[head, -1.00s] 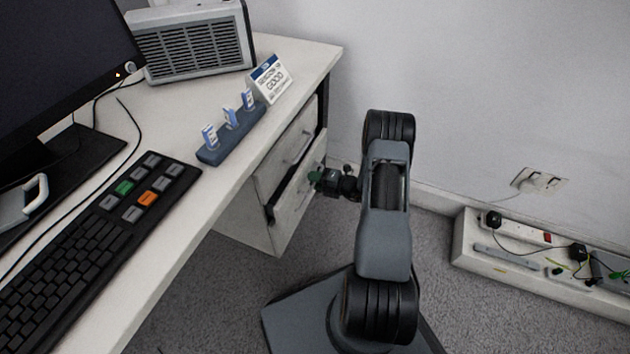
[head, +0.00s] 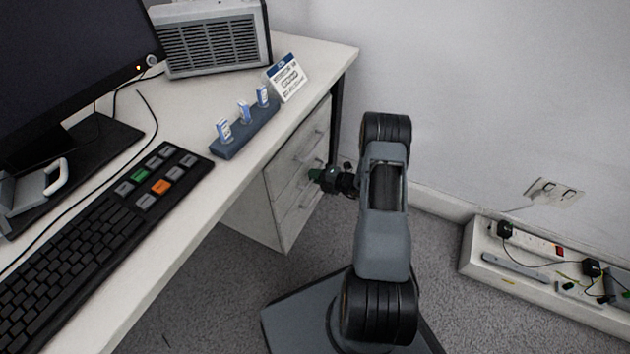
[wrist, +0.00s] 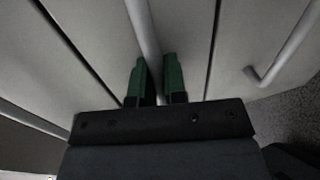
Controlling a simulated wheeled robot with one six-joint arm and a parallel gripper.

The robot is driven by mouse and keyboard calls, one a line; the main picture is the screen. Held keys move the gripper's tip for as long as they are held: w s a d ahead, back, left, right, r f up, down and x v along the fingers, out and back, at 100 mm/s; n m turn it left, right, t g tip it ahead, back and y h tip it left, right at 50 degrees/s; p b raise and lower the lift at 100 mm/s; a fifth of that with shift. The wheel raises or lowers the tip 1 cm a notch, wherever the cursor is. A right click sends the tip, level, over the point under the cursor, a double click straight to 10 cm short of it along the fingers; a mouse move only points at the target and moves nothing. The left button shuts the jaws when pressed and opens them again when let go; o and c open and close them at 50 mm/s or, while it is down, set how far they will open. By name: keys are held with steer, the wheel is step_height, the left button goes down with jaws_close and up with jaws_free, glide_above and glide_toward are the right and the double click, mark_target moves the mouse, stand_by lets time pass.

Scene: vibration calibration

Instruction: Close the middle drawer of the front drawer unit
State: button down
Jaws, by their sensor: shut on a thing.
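The front drawer unit (head: 258,212) stands under the right end of the white desk. In the head view its drawer fronts look about flush, with no clear gap behind the middle drawer. My gripper (head: 316,176) is at the unit's front. In the wrist view the middle drawer's front (wrist: 186,40) lies between two dark seams. My gripper (wrist: 155,78), with green fingertips, is shut on its grey bar handle (wrist: 143,28), one finger on each side. My gripper hides part of the middle front in the head view.
The desk (head: 190,225) holds a keyboard (head: 95,240), a monitor (head: 75,65), a grey vented box (head: 215,40), a blue holder (head: 247,135) and a sign (head: 286,80). A white cable tray (head: 480,255) lies by the wall at right.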

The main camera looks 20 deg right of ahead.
steer(key=shift+w+a, duration=0.15)
steer(key=shift+a, duration=0.05)
steer(key=c, duration=1.2)
jaws_free()
steer(key=shift+d, duration=0.15)
steer(key=p+v, duration=0.4)
steer(key=v, duration=0.9)
steer(key=shift+s+d+r, duration=0.1)
steer(key=shift+s+d, duration=0.05)
steer(key=shift+s, duration=0.2)
